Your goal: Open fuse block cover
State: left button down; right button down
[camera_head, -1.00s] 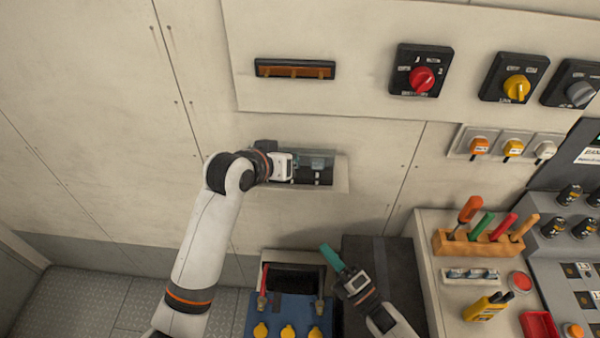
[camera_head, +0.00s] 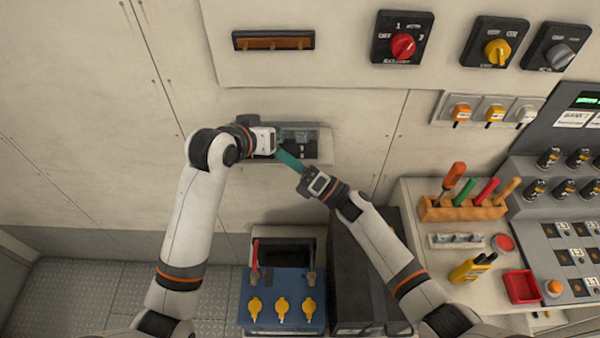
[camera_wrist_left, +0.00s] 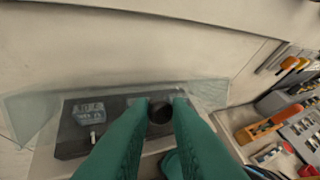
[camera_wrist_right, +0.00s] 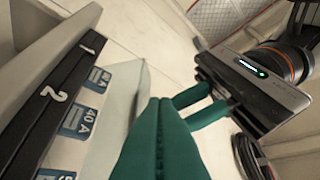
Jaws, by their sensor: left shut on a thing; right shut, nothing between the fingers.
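The fuse block (camera_head: 308,150) is set low in the wall panel, with a clear cover (camera_head: 300,128) showing as a tinted sheet along its top. In the left wrist view the cover (camera_wrist_left: 205,92) spreads past both sides of the dark block (camera_wrist_left: 72,140). My left gripper (camera_wrist_left: 157,108) is shut at a dark round knob (camera_wrist_left: 160,118) between its teal fingertips. My right gripper (camera_head: 282,154) is shut and empty, its teal fingertips at the block's lower left, close to the left gripper. The right wrist view shows numbered slots and blue 40 A labels (camera_wrist_right: 82,120). The cover's exact angle is unclear.
A blue box with yellow caps (camera_head: 282,300) and a dark case (camera_head: 362,270) stand below the block. Rotary switches (camera_head: 402,38) are on the wall above.

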aim_at(284, 138)
jog(key=shift+w+a+r, duration=0.15)
jog(key=shift+w+r, duration=0.6)
jog(key=shift+w, duration=0.1)
pick_arm(q)
jog(key=shift+d, duration=0.15)
pick_arm(e)
jog(key=shift+w+r, duration=0.45)
jog(key=shift+r, duration=0.35)
pick_arm(q)
jog(key=c, duration=1.5)
grip_release()
jog(key=shift+s+f, duration=0.1)
pick_arm(e)
jog(key=shift+r, duration=0.1)
pick_arm(q)
jog(key=shift+o, duration=0.7)
jog(key=shift+f, duration=0.15)
